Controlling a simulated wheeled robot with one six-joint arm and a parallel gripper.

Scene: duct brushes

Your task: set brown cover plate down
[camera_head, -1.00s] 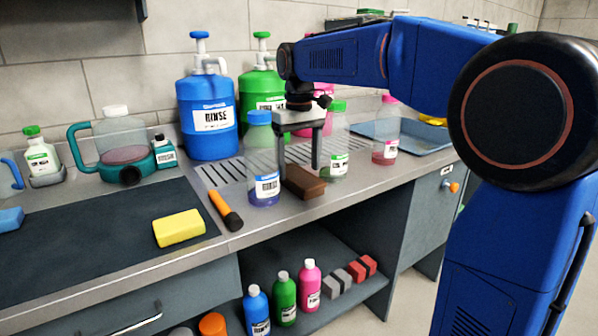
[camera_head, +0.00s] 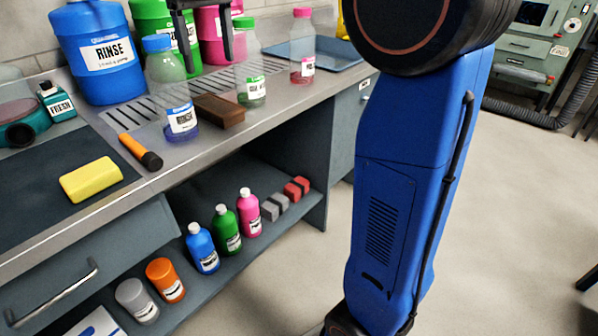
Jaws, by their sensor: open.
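The brown cover plate (camera_head: 218,110), a brown block-like piece, lies on the metal counter near its front edge. It sits just right of the clear bottle with the blue cap (camera_head: 172,95). My gripper (camera_head: 208,66) is open and empty at the top of the view, its two dark fingers pointing down. It hangs above and apart from the brown cover plate. The upper part of the gripper is cut off by the frame's top edge.
Clear bottles with a green cap (camera_head: 250,75) and a pink cap (camera_head: 303,50) stand to the right. An orange-and-black tool (camera_head: 140,151) and a yellow sponge (camera_head: 91,180) lie left. Large drums, including a blue one (camera_head: 97,55), stand behind. A shelf below holds small bottles.

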